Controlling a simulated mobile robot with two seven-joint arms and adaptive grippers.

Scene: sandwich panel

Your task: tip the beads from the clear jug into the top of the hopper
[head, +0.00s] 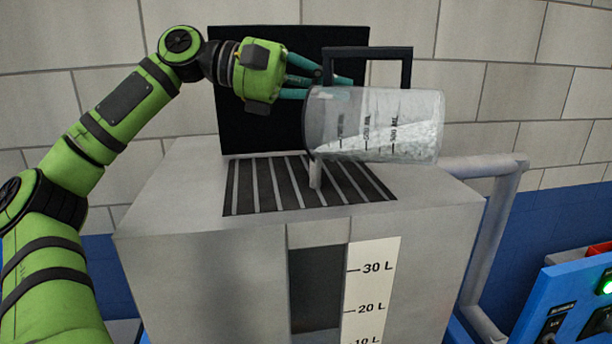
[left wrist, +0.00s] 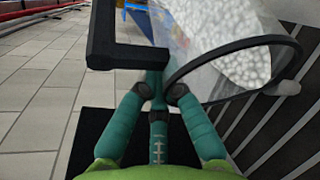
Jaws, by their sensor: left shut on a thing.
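The clear jug (head: 350,107) lies tilted nearly on its side above the hopper, its mouth to the left. White beads (head: 415,137) rest along its lower side and base; they also show in the left wrist view (left wrist: 225,45). My left gripper (head: 325,80) is shut on the jug's black handle (head: 408,62), which is uppermost. My right gripper is out of view.
A black upright panel (head: 255,125) stands behind the grille. The hopper front has a dark level window (head: 316,285) and a litre scale (head: 370,285). A grey rail (head: 490,235) and a blue control box (head: 560,305) stand at the right.

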